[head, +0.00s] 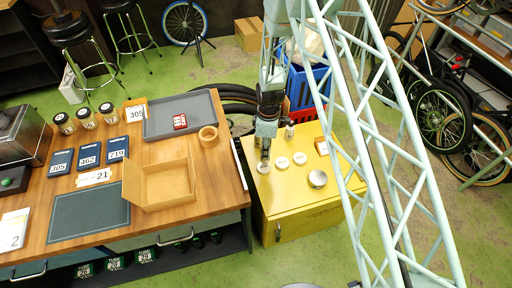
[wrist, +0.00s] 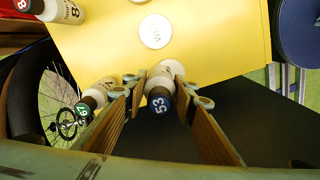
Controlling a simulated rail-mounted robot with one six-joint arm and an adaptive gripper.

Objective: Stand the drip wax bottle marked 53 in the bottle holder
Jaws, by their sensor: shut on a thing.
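The drip wax bottle marked 53 (wrist: 161,78) is pale with a dark blue cap, which faces the camera in the wrist view. My gripper (head: 265,153) is shut on it, with one finger on each side in the wrist view. In the head view my gripper is low over the left side of the yellow cabinet top (head: 300,202) and mostly hides the bottle. I cannot tell whether the bottle touches the top. A round wooden ring (head: 208,134) sits on the workbench near its right edge; I cannot tell whether it is the bottle holder.
Another bottle with a green cap (wrist: 84,107) is left of my gripper. White discs (head: 282,163) and a round metal tin (head: 318,179) lie on the cabinet.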

